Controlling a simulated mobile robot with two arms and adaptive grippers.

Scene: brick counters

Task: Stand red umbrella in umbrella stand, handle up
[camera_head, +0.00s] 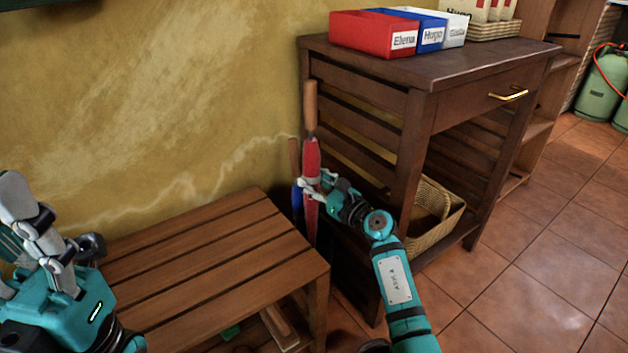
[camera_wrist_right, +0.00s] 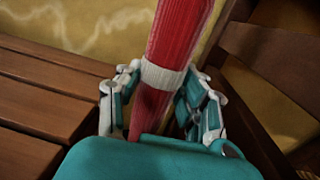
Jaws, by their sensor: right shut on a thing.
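The red umbrella (camera_head: 312,158) stands upright in the head view, its wooden handle at the top, in the gap between the slatted bench and the dark cabinet. My right gripper (camera_head: 311,186) is shut on it around the canopy; in the right wrist view the red umbrella (camera_wrist_right: 180,40) with its white band runs between the fingers. Its lower tip is hidden. I cannot make out the umbrella stand; the bench hides the floor of the gap. My left gripper (camera_head: 45,235) is at the left edge, away from the umbrella; its opening is unclear.
A blue umbrella (camera_head: 296,198) with a wooden handle stands just behind the red one, by the wall. The slatted bench (camera_head: 200,255) is left of the gap. The cabinet (camera_head: 415,80) is close on the right, with labelled boxes on top and a basket (camera_head: 437,222) below.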

